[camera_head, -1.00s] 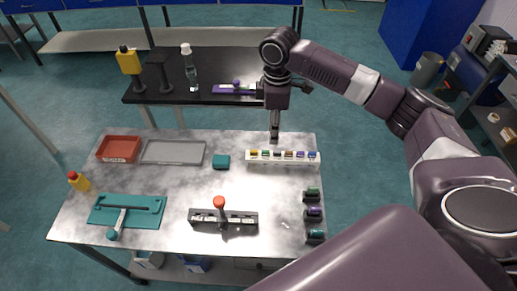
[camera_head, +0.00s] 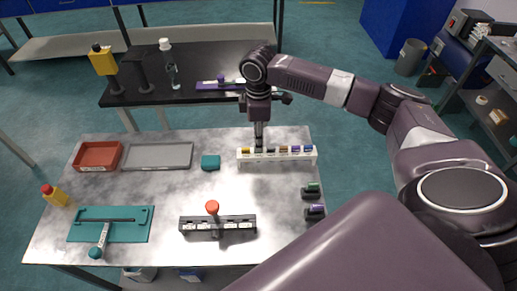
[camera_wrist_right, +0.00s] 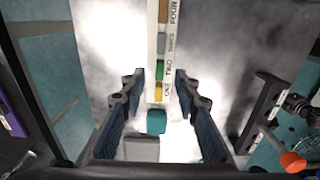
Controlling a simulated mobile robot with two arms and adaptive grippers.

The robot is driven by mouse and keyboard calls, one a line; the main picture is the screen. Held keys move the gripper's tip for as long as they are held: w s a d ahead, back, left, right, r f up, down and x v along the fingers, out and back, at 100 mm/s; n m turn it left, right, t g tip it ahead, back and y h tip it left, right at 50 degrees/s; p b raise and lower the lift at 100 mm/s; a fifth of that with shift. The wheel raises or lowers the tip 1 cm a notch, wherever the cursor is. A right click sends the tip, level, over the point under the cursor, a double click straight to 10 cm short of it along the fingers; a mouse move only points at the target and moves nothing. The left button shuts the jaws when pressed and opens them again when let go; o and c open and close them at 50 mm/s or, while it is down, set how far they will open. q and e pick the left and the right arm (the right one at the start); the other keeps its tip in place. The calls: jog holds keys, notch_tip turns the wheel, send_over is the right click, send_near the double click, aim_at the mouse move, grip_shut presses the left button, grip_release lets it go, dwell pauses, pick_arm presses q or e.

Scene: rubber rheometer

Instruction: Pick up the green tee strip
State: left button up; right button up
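The green tee strip (camera_wrist_right: 160,70) stands in a slot of the white rack (camera_wrist_right: 152,45), second from the end, between a yellow strip (camera_wrist_right: 158,92) and a grey strip (camera_wrist_right: 161,43). My right gripper (camera_wrist_right: 160,78) is open, with one finger on each side of the rack and nothing held. In the head view the right gripper (camera_head: 259,142) points down at the left part of the rack (camera_head: 300,160) and hides most of the green strip. Its exact height above the strip is hard to tell. My left gripper is not in view.
A teal block (camera_head: 210,162) sits just left of the rack. A grey tray (camera_head: 158,155) and a red tray (camera_head: 97,156) lie farther left. A black fixture with a red knob (camera_head: 212,207) stands in front. Dark pieces (camera_head: 311,191) line the right edge. The metal table's centre-left is clear.

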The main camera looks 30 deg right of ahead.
notch_tip(320, 180, down, 3)
jog(key=shift+w+f, duration=0.1)
jog(key=shift+c, duration=0.4)
grip_shut()
notch_tip(320, 180, up, 20)
jog(key=b, duration=0.2)
jog(key=shift+a, duration=0.1)
dwell(0.4)
